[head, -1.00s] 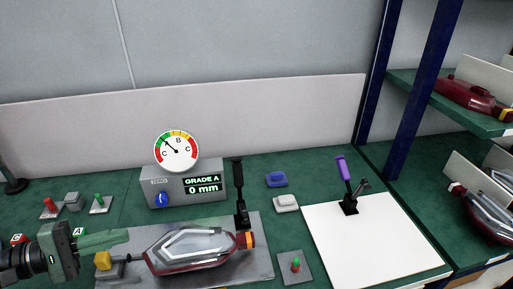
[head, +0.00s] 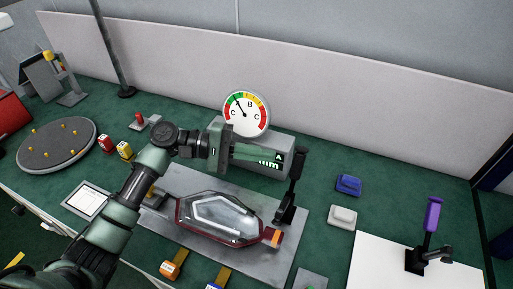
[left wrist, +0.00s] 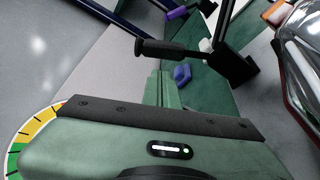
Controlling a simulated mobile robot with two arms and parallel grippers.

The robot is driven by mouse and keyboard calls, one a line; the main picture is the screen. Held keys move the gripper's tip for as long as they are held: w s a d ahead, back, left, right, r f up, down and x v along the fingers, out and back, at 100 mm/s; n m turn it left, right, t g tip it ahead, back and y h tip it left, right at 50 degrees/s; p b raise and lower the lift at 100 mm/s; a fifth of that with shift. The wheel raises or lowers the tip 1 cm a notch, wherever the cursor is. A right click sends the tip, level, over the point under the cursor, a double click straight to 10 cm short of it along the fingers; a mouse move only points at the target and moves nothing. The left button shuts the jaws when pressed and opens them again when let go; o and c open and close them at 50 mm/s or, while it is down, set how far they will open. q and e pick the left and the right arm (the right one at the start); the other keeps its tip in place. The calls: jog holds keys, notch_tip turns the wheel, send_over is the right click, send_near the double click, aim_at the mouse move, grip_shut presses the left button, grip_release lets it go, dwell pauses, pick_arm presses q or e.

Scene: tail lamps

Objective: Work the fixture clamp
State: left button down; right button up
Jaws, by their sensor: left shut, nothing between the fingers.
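The fixture clamp (head: 287,203) is black, and its handle (head: 299,163) stands upright at the right end of the grey fixture plate (head: 270,265). A tail lamp (head: 222,219) with a clear lens and dark red rim lies on the plate, its orange end by the clamp. My left gripper (head: 283,160) is shut and empty, in front of the gauge box, its fingers pointing right at the clamp handle with a small apparent gap. In the left wrist view the clamp handle (left wrist: 165,49) lies just beyond the shut fingers (left wrist: 163,85). My right gripper is not in view.
A blue block (head: 348,184) and a white block (head: 342,217) lie right. A purple-handled clamp (head: 432,214) stands on a white board (head: 375,265). Tagged blocks and a round tray (head: 57,143) are left.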

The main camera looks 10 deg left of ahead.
aim_at(295, 173)
pick_arm(q)
jog(key=d, duration=0.4)
jog(key=shift+w+d+f+p, duration=0.3)
jog(key=shift+w+d+f, duration=0.05)
jog(key=shift+d, duration=0.05)
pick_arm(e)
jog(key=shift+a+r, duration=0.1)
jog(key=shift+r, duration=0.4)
pick_arm(q)
jog(key=s, duration=0.1)
jog(key=s+r+m+b, duration=0.1)
jog(key=m, duration=0.1)
jog(key=shift+s+r+t+h, duration=0.25)
jog(key=shift+s+t+h, duration=0.05)
jog(key=shift+s, duration=0.1)
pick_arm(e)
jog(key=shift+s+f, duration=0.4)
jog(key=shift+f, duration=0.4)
